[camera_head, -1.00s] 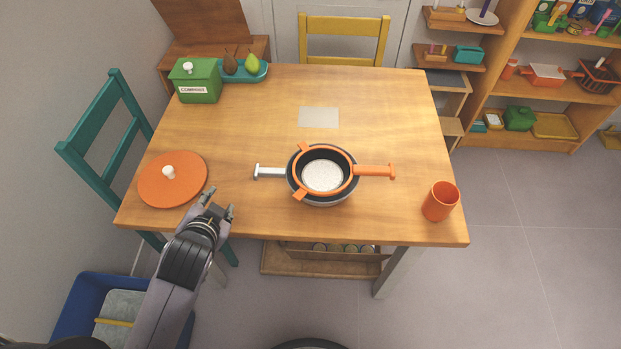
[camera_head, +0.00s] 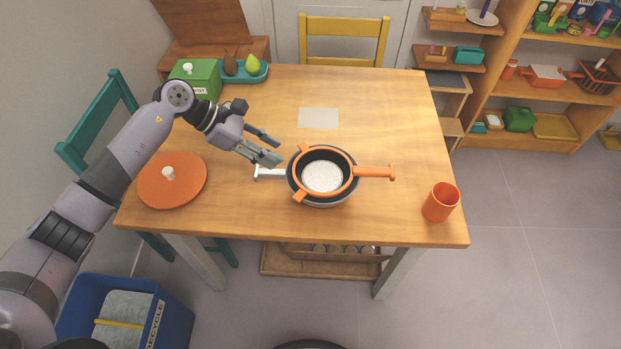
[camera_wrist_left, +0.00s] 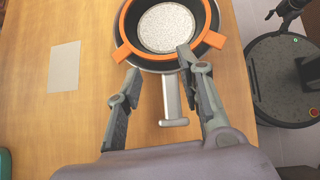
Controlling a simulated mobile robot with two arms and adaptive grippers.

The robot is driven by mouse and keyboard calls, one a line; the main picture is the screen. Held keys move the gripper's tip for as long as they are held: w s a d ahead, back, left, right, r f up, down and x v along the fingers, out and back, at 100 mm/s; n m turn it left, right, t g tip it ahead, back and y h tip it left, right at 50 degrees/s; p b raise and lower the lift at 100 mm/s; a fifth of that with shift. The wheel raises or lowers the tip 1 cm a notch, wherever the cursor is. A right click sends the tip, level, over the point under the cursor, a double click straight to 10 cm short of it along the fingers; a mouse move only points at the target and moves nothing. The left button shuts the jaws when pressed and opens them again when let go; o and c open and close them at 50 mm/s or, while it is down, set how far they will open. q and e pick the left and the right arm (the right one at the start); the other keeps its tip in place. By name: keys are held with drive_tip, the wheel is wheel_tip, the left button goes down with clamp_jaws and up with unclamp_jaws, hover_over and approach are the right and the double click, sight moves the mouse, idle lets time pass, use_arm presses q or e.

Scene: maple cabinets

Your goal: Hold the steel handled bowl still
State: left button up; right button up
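The steel handled bowl (camera_head: 336,203) stands upright on the table, its grey handle (camera_head: 268,173) pointing left. An orange strainer (camera_head: 374,172) with a handle pointing right sits in its top, with pale grainy contents (camera_head: 322,177) inside. My left gripper (camera_head: 277,150) is open, just above and beside the steel handle. In the left wrist view the steel handle (camera_wrist_left: 172,95) shows between the two spread fingers (camera_wrist_left: 158,66); I see no grip on it. My right gripper is outside the head view; a dark grey arm part shows at the upper right of the wrist view, too partial to tell.
An orange lid (camera_head: 185,188) lies at the table's left, and an orange cup (camera_head: 441,203) stands near the right front edge. A green box (camera_head: 207,75) and a teal tray (camera_head: 258,75) are at the back left. A pale sheet (camera_head: 318,118) lies behind the bowl.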

sight(271, 172)
use_arm(q)
drive_tip(key=a+f+m+g+y, duration=0.1)
drive_tip(key=a+y, duration=0.1)
drive_tip(key=a, duration=0.3)
drive_tip(key=shift+b+x, duration=1.1)
drive_tip(key=shift+x, duration=3)
drive_tip(key=shift+s+a+f, duration=0.1)
drive_tip(key=shift+a+f, duration=0.05)
clamp_jaws()
drive_tip(key=shift+c, duration=2.4)
unclamp_jaws()
clamp_jaws()
